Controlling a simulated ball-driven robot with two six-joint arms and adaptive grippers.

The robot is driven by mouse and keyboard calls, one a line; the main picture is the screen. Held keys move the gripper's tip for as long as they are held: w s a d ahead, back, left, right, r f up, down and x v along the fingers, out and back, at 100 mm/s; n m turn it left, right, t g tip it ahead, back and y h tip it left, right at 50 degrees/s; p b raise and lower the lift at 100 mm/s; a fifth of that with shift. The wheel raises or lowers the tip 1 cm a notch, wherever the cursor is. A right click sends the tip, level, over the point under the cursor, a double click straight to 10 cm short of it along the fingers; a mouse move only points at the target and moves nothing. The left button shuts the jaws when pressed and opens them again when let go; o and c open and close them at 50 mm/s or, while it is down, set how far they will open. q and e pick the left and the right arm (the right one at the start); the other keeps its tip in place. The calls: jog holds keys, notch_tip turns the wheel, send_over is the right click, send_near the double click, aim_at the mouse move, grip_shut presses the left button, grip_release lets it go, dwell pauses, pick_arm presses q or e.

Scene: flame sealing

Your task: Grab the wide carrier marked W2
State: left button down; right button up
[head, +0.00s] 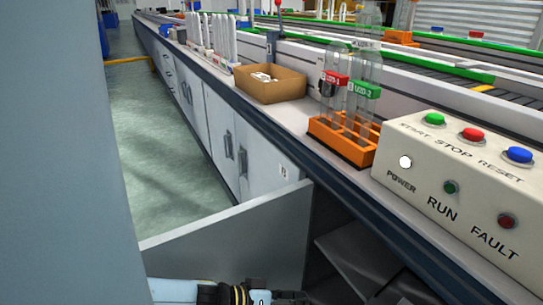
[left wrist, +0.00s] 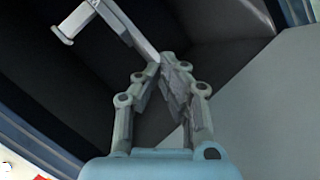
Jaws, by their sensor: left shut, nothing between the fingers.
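I cannot read a W2 mark anywhere. Several tall white upright pieces (head: 210,38) stand far along the counter in the head view; they are too small to tell whether one is the wide carrier. My left gripper (left wrist: 162,72) shows in the left wrist view, its fingers brought together and empty, in front of dark and grey panels. Part of an arm of mine shows at the bottom edge of the head view, low beside the counter. My right gripper is not in view.
On the counter are a cardboard box (head: 270,86) with white pieces, an orange rack (head: 342,142) holding clear tubes with red and green labels, and a control box (head: 455,185). A grey panel (head: 230,235) juts out below. A pale angled bar (left wrist: 123,32) lies near my left fingertips.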

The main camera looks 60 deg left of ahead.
pick_arm(q)
jog(key=s+a+f+m+g+y+p, duration=0.1)
jog(key=s+f+m+g+y+p, duration=0.1)
jog(key=s+f, duration=0.3)
jog(key=s+a+f+m+g+y+p, duration=0.1)
jog(key=s+f+g, duration=0.3)
jog(key=s, duration=0.6)
jog(key=shift+a+f+m+y+p, duration=0.35)
jog(key=shift+a+m+y+p, duration=0.05)
jog(key=shift+a+y, duration=0.3)
